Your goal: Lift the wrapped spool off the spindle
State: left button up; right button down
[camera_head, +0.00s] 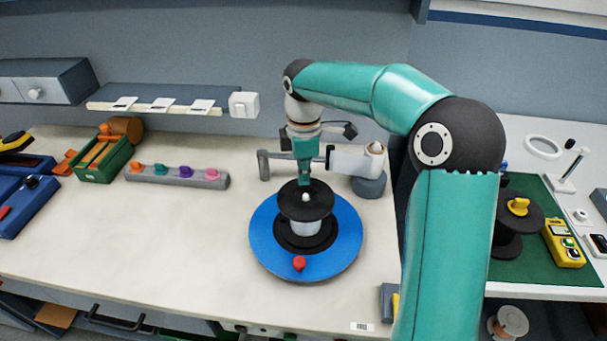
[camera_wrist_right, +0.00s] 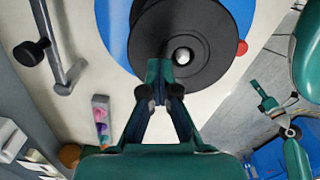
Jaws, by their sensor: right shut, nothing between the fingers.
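The wrapped spool (camera_head: 305,228) has black flanges and a pale wound middle. It sits upright on the blue round plate (camera_head: 347,240), with the pale spindle tip (camera_head: 305,197) showing through its top. My right gripper (camera_head: 304,181) is shut and empty just above and behind the top flange. In the right wrist view its closed fingertips (camera_wrist_right: 160,72) overlap the edge of the black flange (camera_wrist_right: 215,30), beside the bright spindle tip (camera_wrist_right: 182,56); contact is unclear. A small teal gripper-like part at the right of that view appears to be my left gripper (camera_wrist_right: 266,100); its fingers are unclear.
A red knob (camera_head: 299,263) stands on the plate's front. A grey post with a bar (camera_head: 265,165) stands behind the spool. A grey rack with coloured pegs (camera_head: 190,178) and a green box (camera_head: 98,170) are left. The left bench front is clear.

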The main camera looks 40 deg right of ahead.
jog(key=shift+a+r, duration=0.15)
jog(key=c, duration=1.4)
grip_release()
notch_tip(320, 180, up, 12)
